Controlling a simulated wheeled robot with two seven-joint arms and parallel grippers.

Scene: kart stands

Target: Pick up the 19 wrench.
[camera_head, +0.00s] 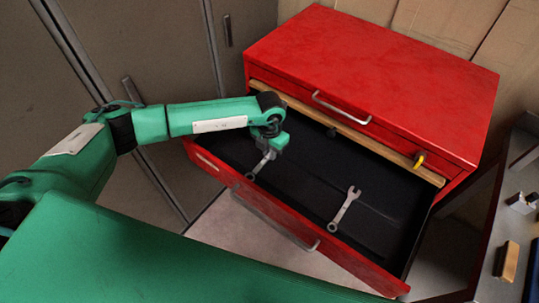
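An open drawer (310,178) of a red tool cabinet holds two silver wrenches. One wrench (257,167) lies in the left part of the drawer, near its front wall. The other wrench (345,209) lies further right, its open jaw end pointing to the back. No size marks can be read, so I cannot tell which is the 19. My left gripper (270,150) reaches down into the drawer at the upper end of the left wrench and hides that end. Its fingers are too small and covered to tell whether they touch or hold it. My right gripper is not in view.
The red cabinet top (375,75) and a shut upper drawer with a grey handle (341,108) rise behind the open drawer. A yellow key or lock piece (419,160) sticks out at the right. Grey lockers (150,50) stand left. A shelf with small items (508,262) is at right.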

